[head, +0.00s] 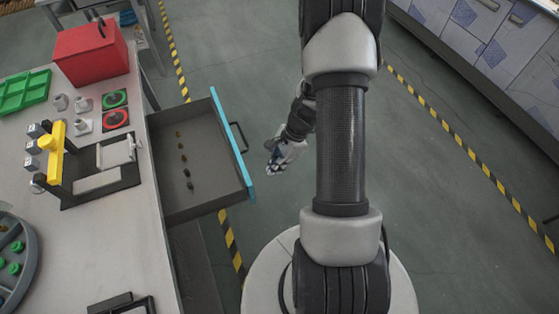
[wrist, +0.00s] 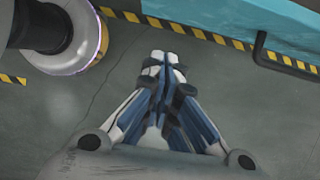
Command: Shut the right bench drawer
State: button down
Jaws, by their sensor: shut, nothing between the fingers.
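The bench drawer (head: 201,168) stands pulled out from the bench's side in the head view. Its front panel is blue (head: 232,145) with a dark bar handle (head: 239,137) on the outside. Several small dark items lie in a row inside it. My gripper (head: 271,170) is to the right of the drawer front, apart from it, over the floor. In the wrist view my gripper (wrist: 163,58) is shut and empty, with its fingertips together. The blue drawer front (wrist: 275,22) and its handle (wrist: 259,50) show at the upper right of that view.
The bench top (head: 135,225) carries a red box (head: 91,53), a green tray (head: 24,91), a yellow-handled fixture (head: 57,150) and a round grey tray (head: 36,250). Cabinets (head: 490,50) line the far right. The floor between is clear, with yellow-black tape.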

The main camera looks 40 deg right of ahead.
jog(key=w+a+f+b, duration=0.1)
jog(key=a+f+b, duration=0.1)
jog(key=a, duration=0.3)
jog(key=shift+w+f, duration=0.2)
jog(key=shift+f, duration=0.25)
